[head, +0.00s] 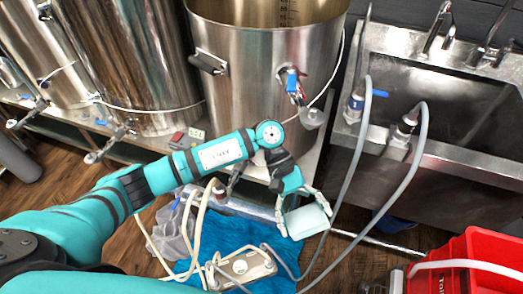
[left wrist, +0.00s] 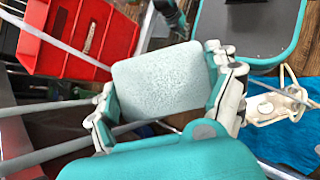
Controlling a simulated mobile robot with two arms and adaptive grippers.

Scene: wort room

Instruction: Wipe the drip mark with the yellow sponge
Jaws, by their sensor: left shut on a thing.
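My left gripper (head: 304,210) is shut on a pale, whitish-blue block with a speckled face, the sponge (head: 309,222); it does not look yellow here. In the left wrist view the sponge (left wrist: 163,80) sits between the two fingers, one at each side. The gripper holds it above the floor, in front of the middle steel kettle (head: 262,85) and over the right part of a blue cloth. I cannot make out a drip mark in either view. My right gripper is not in view.
Steel sink (head: 450,105) at the right, with grey hoses (head: 408,185) hanging in front of it. Red crate (head: 480,255) at lower right, also in the left wrist view (left wrist: 75,35). Blue cloth (head: 215,240) with a pump and hoses lies on the wooden floor. More kettles (head: 135,60) stand left.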

